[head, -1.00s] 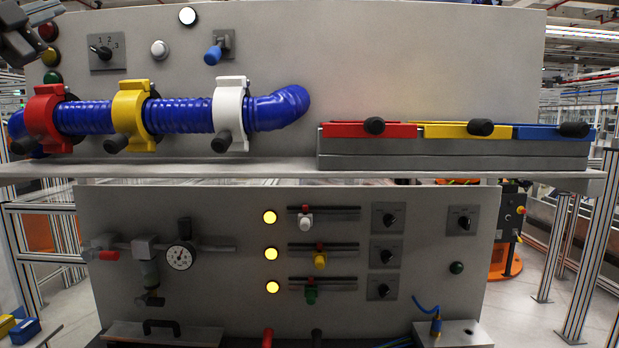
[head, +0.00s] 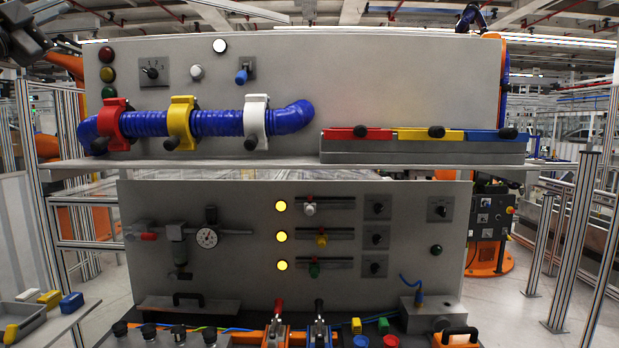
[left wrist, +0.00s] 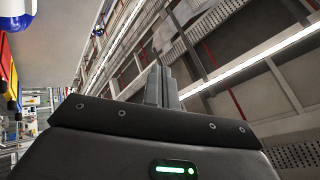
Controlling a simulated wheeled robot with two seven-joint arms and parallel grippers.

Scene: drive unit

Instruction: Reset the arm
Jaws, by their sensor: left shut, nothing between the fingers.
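My left gripper shows in the left wrist view (left wrist: 162,84), its fingers shut together with nothing between them. In that view it stands against the ceiling beams, with the panel at the far left edge. In the head view a dark part of my left arm is at the top left corner, clear of the panel (head: 400,90). My right gripper is not in view.
A blue hose (head: 215,123) with red, yellow and white clamps runs along the upper panel. A shelf (head: 290,164) carries a grey box (head: 420,151) with coloured lids. A lower panel (head: 350,270) has knobs, sliders and a gauge. A side table (head: 60,325) stands at lower left.

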